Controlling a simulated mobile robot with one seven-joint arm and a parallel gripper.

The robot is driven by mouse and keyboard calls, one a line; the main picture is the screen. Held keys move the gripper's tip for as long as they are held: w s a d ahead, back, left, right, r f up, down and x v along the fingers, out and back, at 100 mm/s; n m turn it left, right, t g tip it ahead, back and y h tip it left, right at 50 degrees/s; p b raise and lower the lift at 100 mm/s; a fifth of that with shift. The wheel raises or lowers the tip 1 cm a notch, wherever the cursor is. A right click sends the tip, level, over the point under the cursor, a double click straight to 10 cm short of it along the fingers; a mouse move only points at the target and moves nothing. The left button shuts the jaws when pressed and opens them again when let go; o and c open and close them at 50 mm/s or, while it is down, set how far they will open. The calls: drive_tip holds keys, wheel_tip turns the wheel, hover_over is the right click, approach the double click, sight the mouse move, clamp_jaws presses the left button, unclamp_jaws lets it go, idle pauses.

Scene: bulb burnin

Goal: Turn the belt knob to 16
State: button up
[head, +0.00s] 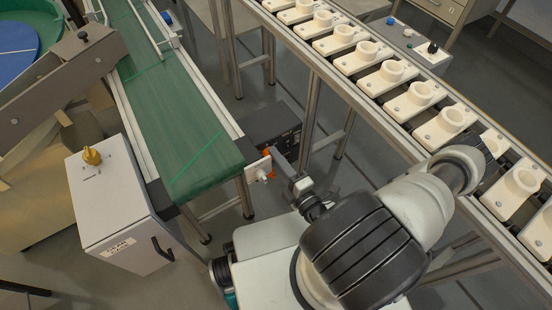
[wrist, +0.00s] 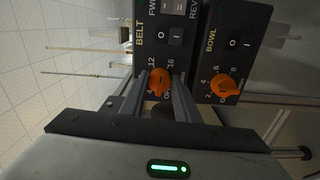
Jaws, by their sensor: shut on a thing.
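The orange belt knob (wrist: 159,82) is on a dark panel marked BELT in the wrist view. The numbers 12 and 16 show around it, and part of the scale is hidden behind the fingers. My gripper (wrist: 161,77) is shut on this knob, one finger on each side. The knob's exact setting is hard to read. In the head view my gripper (head: 278,163) reaches toward the end of the green belt, where small orange parts show; the panel face is hidden there.
A second orange knob, marked BOWL (wrist: 224,87), sits close to the right of my gripper. Rocker switches (wrist: 175,38) are above the belt knob. A green belt (head: 175,110), a white cabinet with a yellow knob (head: 92,156) and a rail of white holders (head: 392,72) stand around.

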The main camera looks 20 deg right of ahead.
drive_tip(key=m, duration=0.5)
drive_tip(key=shift+f, duration=0.15)
idle(0.6)
drive_tip(key=o, duration=0.8)
drive_tip(key=shift+s, duration=0.1)
drive_tip(key=shift+c, duration=0.2)
drive_tip(key=shift+s, duration=0.1)
drive_tip(key=p+v, duration=0.1)
drive_tip(key=v, duration=1.6)
drive_tip(key=shift+d, duration=0.1)
